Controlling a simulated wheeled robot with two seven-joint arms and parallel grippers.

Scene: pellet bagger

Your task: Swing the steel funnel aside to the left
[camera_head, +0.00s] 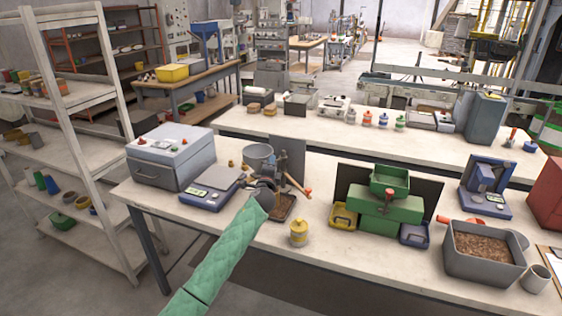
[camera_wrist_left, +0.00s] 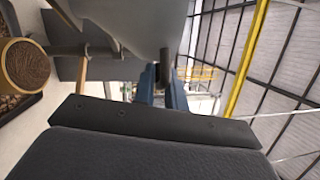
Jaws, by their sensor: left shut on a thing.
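The steel funnel (camera_head: 258,156) is a grey, open-topped vessel on the near bench, by a dark upright plate (camera_head: 290,153). In the left wrist view its large grey underside (camera_wrist_left: 125,22) fills the upper part. My left gripper (camera_head: 272,182), at the end of the green-sleeved arm, is just in front of and below the funnel. In the left wrist view its blue fingers (camera_wrist_left: 163,88) are shut on a dark, narrow part near the funnel, probably its handle. The gripper hides part of the funnel's mount. My right gripper is not in view.
A tray of pellets (camera_head: 288,212) lies below the gripper. A yellow jar (camera_head: 298,236) stands in front of it, to the right. A blue-grey scale (camera_head: 208,192) and a grey box (camera_head: 172,155) stand to the left.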

